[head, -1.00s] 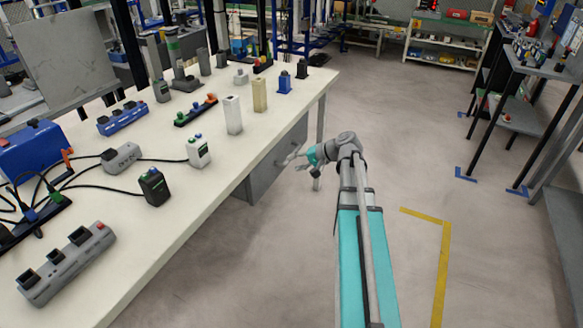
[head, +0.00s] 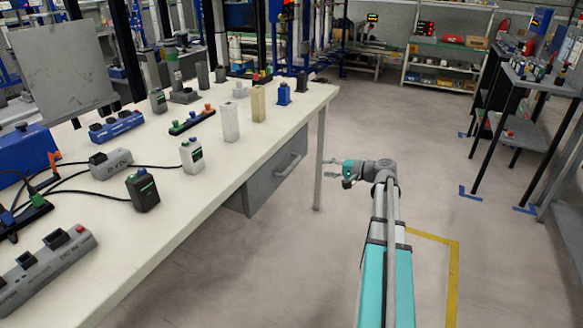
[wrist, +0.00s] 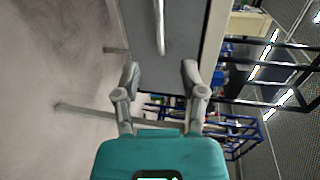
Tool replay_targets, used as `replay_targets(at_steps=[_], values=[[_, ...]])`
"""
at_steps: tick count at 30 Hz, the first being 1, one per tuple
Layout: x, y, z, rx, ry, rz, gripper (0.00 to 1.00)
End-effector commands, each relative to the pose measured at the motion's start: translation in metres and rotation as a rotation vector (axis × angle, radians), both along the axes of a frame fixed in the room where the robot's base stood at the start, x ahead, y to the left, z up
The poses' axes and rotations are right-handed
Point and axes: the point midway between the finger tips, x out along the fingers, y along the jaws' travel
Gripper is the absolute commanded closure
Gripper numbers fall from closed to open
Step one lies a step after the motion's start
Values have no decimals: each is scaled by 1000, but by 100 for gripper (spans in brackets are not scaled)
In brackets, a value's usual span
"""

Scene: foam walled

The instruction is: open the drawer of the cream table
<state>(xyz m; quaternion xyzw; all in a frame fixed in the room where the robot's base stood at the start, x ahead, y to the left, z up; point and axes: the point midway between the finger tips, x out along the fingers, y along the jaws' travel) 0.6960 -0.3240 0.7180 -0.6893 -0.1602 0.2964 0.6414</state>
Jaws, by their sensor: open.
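The cream table (head: 200,228) fills the left of the head view. Its grey drawer (head: 272,188) hangs under the right edge, and the front looks shut. A bar handle (head: 289,164) runs across the drawer front. My gripper (head: 330,169) is open and empty, to the right of the drawer and apart from the handle. In the wrist view my gripper (wrist: 158,72) has its two fingers spread. The pale handle (wrist: 159,22) shows beyond them, at the top between the fingers, on the grey drawer front (wrist: 185,25).
Chargers, power strips and blocks stand on the tabletop, including a white block (head: 230,122). A table leg (head: 319,165) stands just left of my gripper. The floor (head: 290,270) in front of the drawer is clear. A dark rack (head: 500,120) stands at the right.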

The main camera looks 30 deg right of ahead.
Motion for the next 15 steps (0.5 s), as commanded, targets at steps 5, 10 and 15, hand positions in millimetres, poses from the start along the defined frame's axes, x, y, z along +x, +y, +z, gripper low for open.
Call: replay_targets(at_steps=[5,10,15], values=[[3,2,-1,-1,0,1,46],[11,8,-4,-1,0,2,46],[26,20,-8,-1,1,3,46]])
